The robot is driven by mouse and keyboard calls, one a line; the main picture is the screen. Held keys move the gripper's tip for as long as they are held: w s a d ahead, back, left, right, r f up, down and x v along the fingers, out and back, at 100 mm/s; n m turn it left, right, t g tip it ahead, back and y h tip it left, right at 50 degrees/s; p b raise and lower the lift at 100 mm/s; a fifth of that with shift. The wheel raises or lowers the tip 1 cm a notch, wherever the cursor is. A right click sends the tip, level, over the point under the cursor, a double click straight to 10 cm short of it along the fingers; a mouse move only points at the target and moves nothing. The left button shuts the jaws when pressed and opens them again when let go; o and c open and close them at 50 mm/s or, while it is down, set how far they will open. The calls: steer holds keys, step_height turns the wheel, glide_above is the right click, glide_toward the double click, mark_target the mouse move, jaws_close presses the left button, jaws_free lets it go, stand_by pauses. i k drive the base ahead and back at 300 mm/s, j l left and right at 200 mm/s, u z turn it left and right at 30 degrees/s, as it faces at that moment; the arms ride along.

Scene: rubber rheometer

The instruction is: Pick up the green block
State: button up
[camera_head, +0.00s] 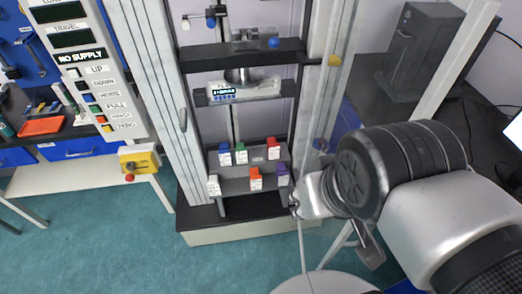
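The green block (240,154) stands on the upper step of a grey two-step rack in the head camera view. It has a pale label on its front and is right beside a blue block (225,154). My gripper (295,204) is at the lower right of the rack, near its right edge. It is apart from the green block, to the right of it and lower in the picture. Its fingers are small and partly hidden by my wrist, so I cannot tell whether they are open or shut.
The rack (235,186) also holds red (272,148), white (213,186), orange (255,178) and purple (282,174) blocks. It sits on the machine's black base (200,217) between upright columns. A scale-like device (245,91) is above. Floor in front is clear.

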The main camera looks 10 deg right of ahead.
mark_target(241, 152)
steer(key=i+j, duration=0.15)
steer(key=j, duration=0.3)
steer(key=i+j+z, duration=0.15)
steer(key=j, duration=0.3)
steer(key=i+j, duration=0.2)
steer(key=j, duration=0.3)
steer(key=i+j+z, duration=0.15)
steer(key=j, duration=0.3)
steer(key=i+j, duration=0.1)
steer(key=j, duration=0.4)
steer(key=i+j+z, duration=0.1)
steer(key=j, duration=0.35)
steer(key=i+z, duration=0.1)
steer(key=z, duration=0.3)
steer(key=i+l+z, duration=0.1)
steer(key=z, duration=0.3)
steer(key=i+z, duration=0.15)
steer(key=z, duration=0.25)
steer(key=i, duration=0.15)
